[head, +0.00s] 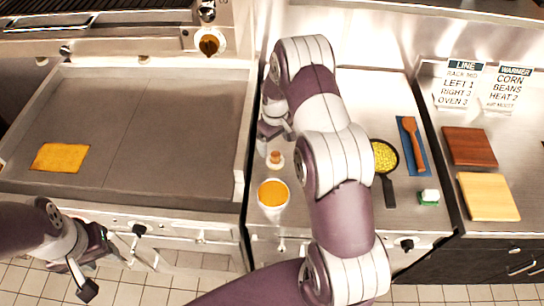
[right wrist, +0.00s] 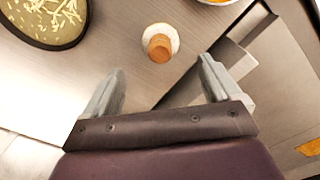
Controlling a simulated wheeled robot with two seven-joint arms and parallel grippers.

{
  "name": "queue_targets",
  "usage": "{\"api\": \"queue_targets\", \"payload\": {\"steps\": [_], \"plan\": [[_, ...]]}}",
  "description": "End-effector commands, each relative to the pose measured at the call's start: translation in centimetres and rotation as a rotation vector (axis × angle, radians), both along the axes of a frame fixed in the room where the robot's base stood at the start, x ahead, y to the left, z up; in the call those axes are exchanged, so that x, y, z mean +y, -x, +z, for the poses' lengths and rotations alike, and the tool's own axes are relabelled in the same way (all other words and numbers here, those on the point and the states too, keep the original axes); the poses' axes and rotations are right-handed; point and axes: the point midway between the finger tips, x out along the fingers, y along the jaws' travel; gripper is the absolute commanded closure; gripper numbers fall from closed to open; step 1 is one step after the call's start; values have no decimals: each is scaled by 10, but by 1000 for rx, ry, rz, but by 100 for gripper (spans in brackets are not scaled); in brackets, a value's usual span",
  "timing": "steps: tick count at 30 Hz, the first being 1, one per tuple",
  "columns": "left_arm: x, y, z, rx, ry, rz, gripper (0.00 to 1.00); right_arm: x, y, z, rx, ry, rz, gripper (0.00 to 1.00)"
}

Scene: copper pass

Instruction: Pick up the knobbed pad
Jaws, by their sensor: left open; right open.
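The knobbed pad (head: 275,163) is a small white round pad with a wooden knob on top. It stands on the steel counter, just right of the griddle's edge. In the right wrist view the pad (right wrist: 160,43) lies beyond and between the fingertips, not touched by them. My right gripper (head: 268,142) is above and behind the pad in the head view, partly hidden by my own arm. In the right wrist view my right gripper (right wrist: 160,82) is open and empty. My left gripper (head: 98,272) is open and empty in front of the griddle, at lower left.
A white container with orange contents (head: 272,194) stands just in front of the pad. A black pan of yellow food (head: 384,157), a spatula on a blue cloth (head: 413,145), a green-and-white block (head: 429,198) and two boards lie right. An orange sheet (head: 60,158) lies on the griddle.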

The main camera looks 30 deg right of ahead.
Motion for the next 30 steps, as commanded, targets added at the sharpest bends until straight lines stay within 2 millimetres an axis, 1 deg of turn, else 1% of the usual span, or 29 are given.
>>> {"api": "queue_targets", "payload": {"steps": [1,3,5,9,12,14,20,23,24,26,28,29,30], "plan": [[0,0,6,0,0,0,57,0,0,-5,2,-1,0,9],[0,0,8,0,0,0,57,0,0,-13,0,0,-1,9],[0,0,13,0,0,0,57,0,1,-18,2,-1,-1,9],[0,0,35,0,0,0,57,1,4,-41,3,-1,-1,9],[0,0,37,0,0,0,57,1,3,-60,0,0,-1,9],[0,0,37,0,0,0,57,1,3,-66,-1,0,-1,9],[0,0,36,1,0,0,57,1,3,-69,-2,1,-2,9],[0,0,36,1,0,0,57,1,3,-69,-2,1,-2,39],[0,0,36,1,0,0,57,1,3,-69,-2,1,-2,52],[0,0,36,1,0,0,57,1,3,-69,-2,1,-2,70],[0,0,36,0,0,0,57,1,3,-68,-2,1,-2,70],[0,0,36,0,0,0,57,1,3,-68,-2,1,-2,75],[0,0,36,0,0,0,57,1,3,-68,-2,1,-2,75]]}}
